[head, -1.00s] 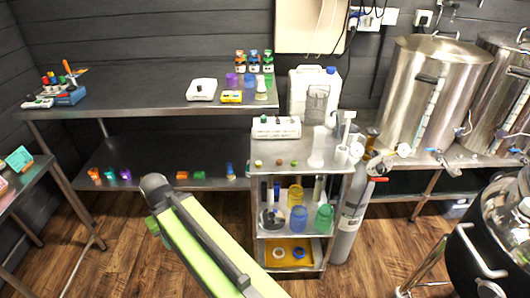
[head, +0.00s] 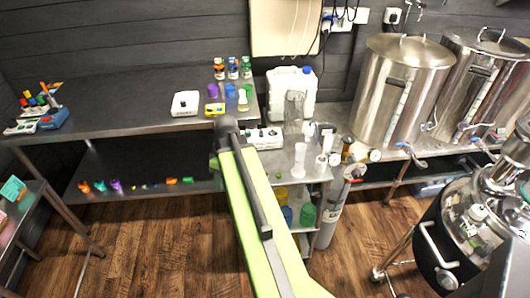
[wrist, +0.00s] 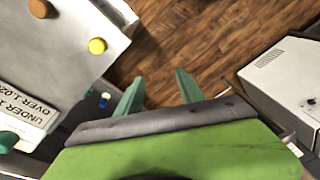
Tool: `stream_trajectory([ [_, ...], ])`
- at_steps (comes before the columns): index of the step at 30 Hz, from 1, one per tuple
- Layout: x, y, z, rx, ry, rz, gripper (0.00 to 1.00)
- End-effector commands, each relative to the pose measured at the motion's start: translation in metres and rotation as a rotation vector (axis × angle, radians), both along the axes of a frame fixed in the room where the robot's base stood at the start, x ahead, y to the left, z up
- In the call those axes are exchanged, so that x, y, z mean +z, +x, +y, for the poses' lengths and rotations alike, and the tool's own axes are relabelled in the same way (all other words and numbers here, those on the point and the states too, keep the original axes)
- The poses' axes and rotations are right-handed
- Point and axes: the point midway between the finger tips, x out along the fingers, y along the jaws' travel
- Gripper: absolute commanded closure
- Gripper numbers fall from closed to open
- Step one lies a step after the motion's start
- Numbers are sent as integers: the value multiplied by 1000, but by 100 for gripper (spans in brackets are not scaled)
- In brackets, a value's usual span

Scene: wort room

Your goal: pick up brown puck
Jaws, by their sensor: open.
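The brown puck (wrist: 40,8) lies on a light surface (wrist: 60,75) at the top left edge of the wrist view, partly cut off by the frame. A yellow puck (wrist: 97,45) lies near it, closer to my gripper. My gripper (wrist: 158,88) is open and empty, its two green fingers apart over a gap with wooden floor below. The puck is up and left of the fingers, not between them. In the head view my arm covers part of the small steel cart's top (head: 312,173), and I cannot pick out the brown puck there.
A white box with a grille (wrist: 285,75) is right of my fingers. A printed label (wrist: 25,110) lies at the left.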

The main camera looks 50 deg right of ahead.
Motion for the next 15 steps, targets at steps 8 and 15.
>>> stream_trajectory([
  [8, 137, -86, -154, 226, 6, -148, 55],
  [15, 150, -113, -184, 295, -8, -191, 55],
])
